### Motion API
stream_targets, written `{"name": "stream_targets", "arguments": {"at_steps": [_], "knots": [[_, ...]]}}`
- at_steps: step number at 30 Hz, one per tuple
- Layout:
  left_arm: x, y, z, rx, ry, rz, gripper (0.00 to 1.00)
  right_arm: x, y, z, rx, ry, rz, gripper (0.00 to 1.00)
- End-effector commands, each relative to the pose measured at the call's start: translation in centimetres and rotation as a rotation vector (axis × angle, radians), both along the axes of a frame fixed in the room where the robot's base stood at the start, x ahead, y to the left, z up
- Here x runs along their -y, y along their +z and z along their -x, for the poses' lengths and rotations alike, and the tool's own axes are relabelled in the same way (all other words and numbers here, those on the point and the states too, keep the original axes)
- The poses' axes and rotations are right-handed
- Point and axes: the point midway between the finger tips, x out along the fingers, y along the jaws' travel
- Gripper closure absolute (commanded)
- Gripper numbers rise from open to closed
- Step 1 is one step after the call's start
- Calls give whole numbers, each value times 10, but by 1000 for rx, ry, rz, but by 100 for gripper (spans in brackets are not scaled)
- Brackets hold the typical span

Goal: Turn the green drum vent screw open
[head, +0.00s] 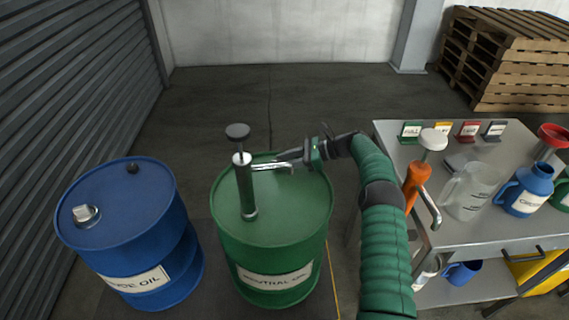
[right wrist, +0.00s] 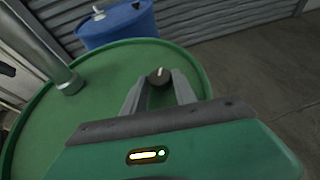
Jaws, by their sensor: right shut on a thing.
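The green drum (head: 305,217) stands upright in the middle of the head view, with a label low on its front. A dark green hand pump (head: 246,190) with a black knob and a silver spout stands in its lid. The vent screw (right wrist: 159,77) is a small dark knob near the lid's rim in the right wrist view; in the head view it is hidden. My right gripper (right wrist: 158,92) reaches over the drum lid, its fingers shut on the vent screw from both sides; it also shows in the head view (head: 292,156). My left gripper is not in view.
A blue drum (head: 130,240) with a silver cap stands to the left. At right, a metal table (head: 385,130) holds an orange pump (head: 416,185), a clear jug (head: 470,190), a blue jug (head: 527,188) and small coloured signs. Pallets (head: 510,60) stand behind.

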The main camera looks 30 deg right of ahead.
Motion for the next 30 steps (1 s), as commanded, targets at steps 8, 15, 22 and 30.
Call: {"name": "stream_targets", "arguments": {"at_steps": [8, 15, 22, 30], "knots": [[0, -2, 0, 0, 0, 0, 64, 1, 1, -2, 3, 15, 1, 100], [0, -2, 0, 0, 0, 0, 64, 1, 2, -2, 3, 14, 0, 100], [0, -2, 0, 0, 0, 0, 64, 1, 2, -2, 4, 15, 1, 46], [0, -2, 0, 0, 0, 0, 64, 0, 2, -1, 3, 16, 1, 45]]}}
